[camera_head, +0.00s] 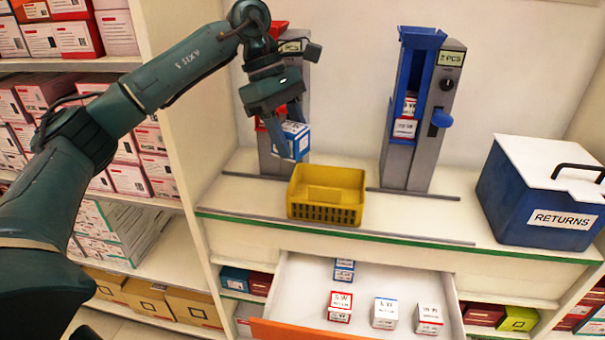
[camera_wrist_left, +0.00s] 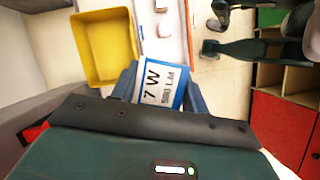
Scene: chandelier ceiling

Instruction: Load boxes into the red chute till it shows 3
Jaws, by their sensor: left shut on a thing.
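My left gripper (camera_head: 290,130) is shut on a small blue-and-white box (camera_head: 294,139), held in front of the red chute's lower part and above the yellow basket's back left. The box also shows in the left wrist view (camera_wrist_left: 162,84), with "7 W" readable on its label. The red chute (camera_head: 278,29) stands at the back wall, mostly hidden by my left arm. Its display (camera_head: 291,47) is partly covered and its number is not readable. A dark green arm of mine shows at the upper right of the wrist view; its gripper's state is unclear.
The yellow basket (camera_head: 326,208) is on the shelf. A blue chute (camera_head: 407,110) showing "2 PCS" holds boxes. A blue RETURNS bin (camera_head: 535,205) stands right. The open drawer (camera_head: 300,291) below holds several small boxes. Side shelves of cartons flank the left.

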